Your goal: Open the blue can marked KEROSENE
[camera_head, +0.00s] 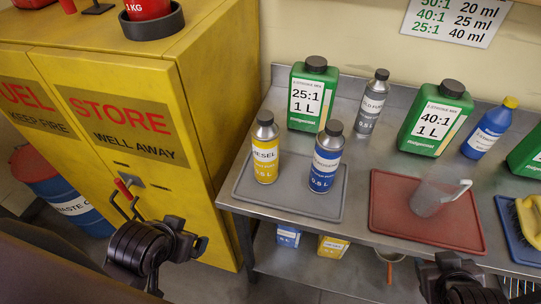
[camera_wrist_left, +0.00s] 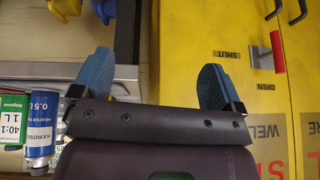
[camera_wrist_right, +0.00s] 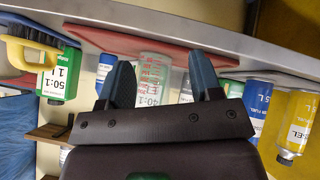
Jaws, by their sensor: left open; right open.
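The blue can (camera_head: 325,168) stands upright on a grey mat (camera_head: 246,190) on the metal bench, with its grey cap on. In the left wrist view the blue can marked KEROSENE (camera_wrist_left: 42,125) shows at the lower left. In the right wrist view a blue can (camera_wrist_right: 252,103) shows at the right, partly hidden by my gripper. My left gripper (camera_wrist_left: 155,80) is open and empty, in front of the yellow cabinet. My right gripper (camera_wrist_right: 160,82) is open and empty, low at the bench's front. Both are apart from the can.
A yellow can (camera_head: 265,150) stands close left of the blue can. A grey bottle (camera_head: 371,102) and green bottles (camera_head: 314,95) stand behind. A clear jug (camera_head: 432,198) sits on a red mat (camera_head: 388,218) at right. The yellow cabinet (camera_head: 215,120) borders the bench's left.

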